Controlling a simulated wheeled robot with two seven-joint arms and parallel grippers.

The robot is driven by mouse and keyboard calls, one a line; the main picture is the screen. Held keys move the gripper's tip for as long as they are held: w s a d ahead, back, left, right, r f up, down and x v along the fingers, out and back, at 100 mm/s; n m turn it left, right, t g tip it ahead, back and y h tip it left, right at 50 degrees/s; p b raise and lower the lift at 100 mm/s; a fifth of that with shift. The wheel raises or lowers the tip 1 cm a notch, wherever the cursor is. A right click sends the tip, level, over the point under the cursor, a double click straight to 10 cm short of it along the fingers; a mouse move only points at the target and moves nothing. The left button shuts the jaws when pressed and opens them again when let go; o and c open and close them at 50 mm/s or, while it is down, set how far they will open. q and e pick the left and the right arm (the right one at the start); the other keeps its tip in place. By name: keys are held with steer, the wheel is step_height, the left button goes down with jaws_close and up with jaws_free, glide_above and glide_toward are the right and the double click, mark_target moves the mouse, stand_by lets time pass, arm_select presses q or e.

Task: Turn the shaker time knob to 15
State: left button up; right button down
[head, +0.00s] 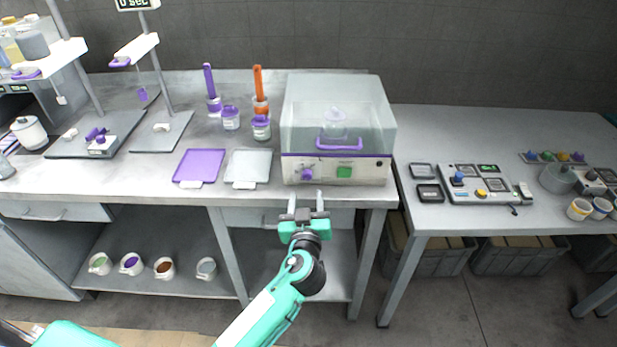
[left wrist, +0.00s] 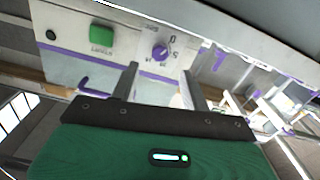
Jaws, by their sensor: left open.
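The shaker (head: 338,130) is a pale box with a clear cover and a purple handle at the front edge of the left table. Its purple time knob (head: 307,174) is on the left of the front panel, beside a green button (head: 344,172). In the left wrist view the knob (left wrist: 160,52) shows with dial marks around it, and the green button (left wrist: 101,36) is to its left. My left gripper (head: 306,198) is open and empty, just in front of and below the knob, apart from it. Its fingers (left wrist: 162,86) point toward the panel. My right gripper is not seen.
A purple tray (head: 200,166) and a grey tray (head: 248,167) lie left of the shaker. Purple and orange brushes and small jars stand behind them. A control box (head: 478,184) sits on the right table. Several cups stand on the shelf below.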

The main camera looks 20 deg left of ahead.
mark_target(307, 178)
arm_select(q)
steer(key=p+x, duration=0.1)
steer(key=x, duration=0.5)
steer(key=shift+w, duration=0.15)
steer(key=shift+w+a, duration=0.1)
steer(key=shift+w, duration=0.2)
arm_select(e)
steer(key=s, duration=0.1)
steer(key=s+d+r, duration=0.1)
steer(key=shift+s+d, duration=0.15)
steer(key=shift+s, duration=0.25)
arm_select(q)
steer(key=c, duration=1)
steer(key=shift+f, duration=0.1)
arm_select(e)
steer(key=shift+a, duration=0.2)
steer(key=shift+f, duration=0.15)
